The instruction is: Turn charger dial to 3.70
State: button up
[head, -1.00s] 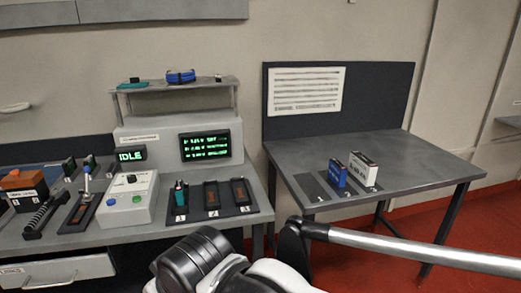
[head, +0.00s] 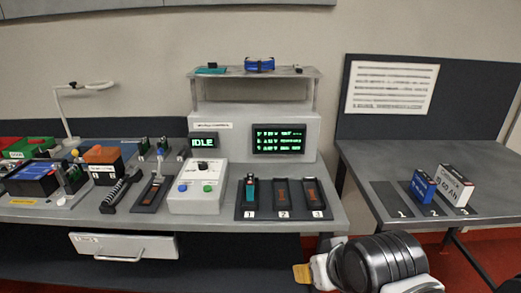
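The charger control box (head: 196,201) is a white box on the left bench, in the middle of the head view. A small dark dial (head: 204,165) stands on its upper face. A blue button and a green button sit below the dial. The dial's markings are too small to read. The small display (head: 202,142) behind it reads IDLE in green. The larger screen (head: 278,140) shows several lines of green text, too small to read surely. Part of my arm (head: 380,262) shows at the bottom right, well apart from the box. My gripper's fingers are not visible.
Right of the box, a dark tray (head: 239,213) has slots 1, 2 and 3, with a teal-topped cell (head: 250,192) in slot 1. Tools and a battery lie left. A drawer (head: 125,246) is below. The right table (head: 365,165) carries a blue box and a white box.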

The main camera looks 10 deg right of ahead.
aim_at(203, 165)
jog(key=i+l+z, duration=0.1)
jog(key=i, duration=0.5)
jog(key=i+l+z, duration=0.1)
jog(key=i+l, duration=0.2)
jog(key=i, duration=0.35)
